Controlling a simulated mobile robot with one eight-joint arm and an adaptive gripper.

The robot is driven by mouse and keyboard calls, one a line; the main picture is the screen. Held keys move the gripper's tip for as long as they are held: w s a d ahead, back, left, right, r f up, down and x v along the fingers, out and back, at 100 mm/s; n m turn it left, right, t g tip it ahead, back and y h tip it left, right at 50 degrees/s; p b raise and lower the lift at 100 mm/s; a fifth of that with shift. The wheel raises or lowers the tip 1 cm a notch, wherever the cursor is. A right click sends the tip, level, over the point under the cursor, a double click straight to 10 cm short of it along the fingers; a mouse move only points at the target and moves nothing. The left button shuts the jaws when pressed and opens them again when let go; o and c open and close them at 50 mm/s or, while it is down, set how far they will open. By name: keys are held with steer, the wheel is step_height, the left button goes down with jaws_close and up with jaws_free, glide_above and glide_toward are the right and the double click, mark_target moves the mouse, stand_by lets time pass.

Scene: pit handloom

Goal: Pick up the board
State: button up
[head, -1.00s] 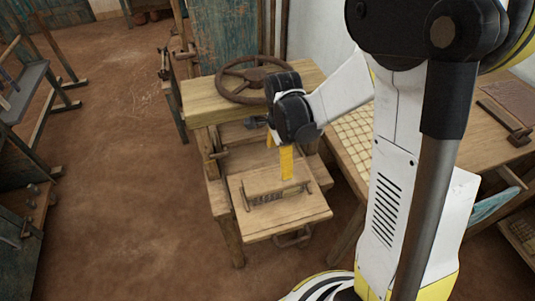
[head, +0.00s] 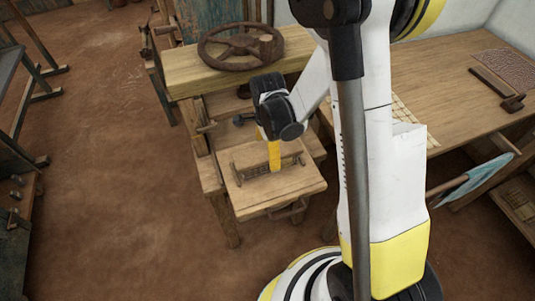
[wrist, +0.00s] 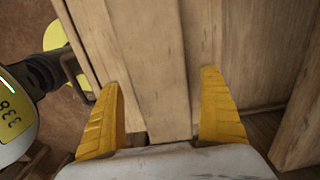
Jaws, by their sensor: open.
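A pale wooden board (head: 252,154) lies across the small wooden platform (head: 262,203) at the front of a wooden stand, in the head view. I take this narrow slat to be the board. My gripper (head: 275,158) points down over it, its yellow fingers at the slat and partly hiding it. In the wrist view my gripper (wrist: 161,85) is open, with one yellow finger on each side of a pale wooden piece (wrist: 150,65), seemingly the same board. I cannot tell whether the fingers touch it.
A dark spoked wheel (head: 240,47) lies on the stand's upper top (head: 187,75), behind my gripper. A long wooden table (head: 440,80) is on the right, with a dark-handled tool (head: 497,88) on it. A blue cloth (head: 475,180) hangs below. The earthen floor (head: 110,200) at left is clear.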

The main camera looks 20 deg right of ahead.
steer(key=c, duration=1.4)
steer(key=shift+r, duration=0.15)
step_height(320, 180, up, 4)
steer(key=shift+r+p, duration=0.15)
steer(key=shift+p, duration=1.05)
steer(key=s+d+r+p, duration=0.1)
steer(key=s+d+r, duration=0.1)
steer(key=d, duration=0.1)
steer(key=s+d+r+p, duration=0.1)
steer(key=s+d+r, duration=0.1)
steer(key=s+d, duration=0.1)
steer(key=s+d+r+p, duration=0.1)
steer(key=s+d+r, duration=0.1)
steer(key=d, duration=0.1)
steer(key=shift+s+r, duration=0.25)
steer(key=shift+s, duration=0.1)
